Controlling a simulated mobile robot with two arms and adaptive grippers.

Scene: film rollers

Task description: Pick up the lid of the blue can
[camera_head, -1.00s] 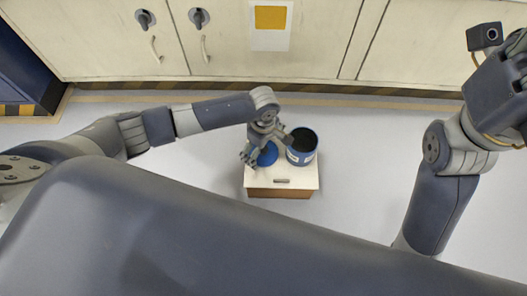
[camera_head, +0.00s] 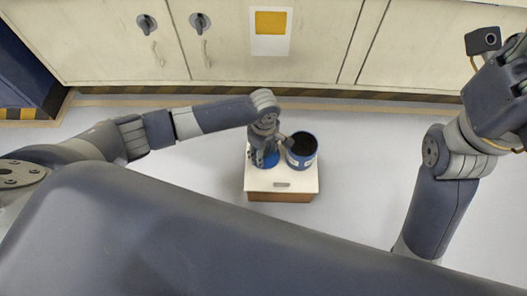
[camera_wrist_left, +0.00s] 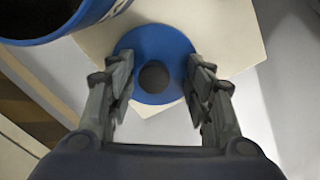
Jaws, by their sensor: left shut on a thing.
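The blue round lid (camera_head: 271,162) with a dark knob is at the left part of a small white-topped box (camera_head: 305,183). My left gripper (camera_head: 262,157) is shut on the lid and partly hides it in the head view. In the left wrist view the fingers (camera_wrist_left: 160,80) stand at opposite sides of the lid (camera_wrist_left: 154,48). I cannot tell whether the lid still touches the box top. The open blue can (camera_head: 302,161) stands upright just right of the gripper, dark inside. My right arm is at the right, with its fingertips out of view.
White cabinets (camera_head: 110,45) with handles line the back, with a striped strip along their base. A dark blue unit (camera_head: 25,60) is at the far left. The grey floor (camera_head: 365,150) right of the box is clear.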

